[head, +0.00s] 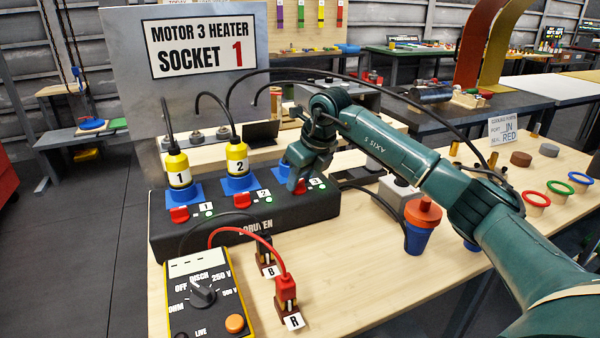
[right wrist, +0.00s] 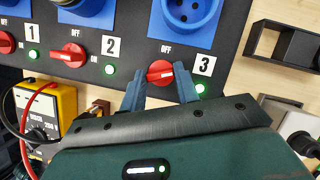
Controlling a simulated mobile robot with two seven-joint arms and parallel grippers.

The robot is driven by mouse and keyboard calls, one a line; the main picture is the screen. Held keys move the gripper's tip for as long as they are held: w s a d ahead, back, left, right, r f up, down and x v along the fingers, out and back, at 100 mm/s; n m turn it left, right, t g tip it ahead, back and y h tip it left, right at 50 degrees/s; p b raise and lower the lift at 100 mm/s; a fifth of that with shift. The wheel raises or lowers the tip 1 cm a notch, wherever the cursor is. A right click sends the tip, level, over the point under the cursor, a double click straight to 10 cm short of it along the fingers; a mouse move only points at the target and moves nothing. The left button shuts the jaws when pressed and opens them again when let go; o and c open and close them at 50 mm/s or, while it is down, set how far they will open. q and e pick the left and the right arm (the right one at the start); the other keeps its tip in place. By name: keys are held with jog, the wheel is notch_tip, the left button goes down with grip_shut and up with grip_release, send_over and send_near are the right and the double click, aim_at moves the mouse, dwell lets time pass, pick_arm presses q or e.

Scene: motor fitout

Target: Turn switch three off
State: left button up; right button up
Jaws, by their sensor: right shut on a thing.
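Switch three is a red round knob (right wrist: 160,72) below the blue socket beside label 3 in the right wrist view. An OFF mark is printed above it, and a green lamp (right wrist: 200,88) shows at its right. My right gripper (right wrist: 160,88) is shut on this knob, one finger on each side. In the head view the right gripper (head: 297,184) reaches down onto the front of the black socket box (head: 235,228), largely hiding knob and socket three. My left gripper is not in view.
Switch two (right wrist: 73,55) and switch one (right wrist: 6,43) sit to the left with green lamps. Yellow plugs 1 (head: 178,168) and 2 (head: 237,157) stand in their sockets. A yellow meter (head: 207,300) with leads lies in front; a blue cup with an orange top (head: 421,225) stands right.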

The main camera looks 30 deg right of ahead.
jog(key=shift+r+n+y+p, duration=0.15)
jog(key=shift+n+y+p, duration=0.2)
jog(key=shift+n, duration=0.55)
jog(key=n+p, duration=0.1)
jog(key=n, duration=0.1)
jog(key=n+g+y+p, duration=0.1)
jog(key=n, duration=0.1)
jog(key=shift+w+d+n+g, duration=0.15)
jog(key=shift+n+g, duration=0.15)
jog(key=n+g+y, duration=0.1)
jog(key=n, duration=0.1)
jog(key=shift+n, duration=0.4)
jog(key=n+g, duration=0.1)
jog(key=n, duration=0.2)
jog(key=shift+w+n, duration=0.15)
jog(key=shift+n, duration=0.15)
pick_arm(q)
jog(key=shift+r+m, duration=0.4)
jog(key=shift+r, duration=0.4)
pick_arm(e)
jog(key=shift+n+g, duration=0.3)
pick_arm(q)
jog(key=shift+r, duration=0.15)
pick_arm(e)
jog(key=o, duration=1)
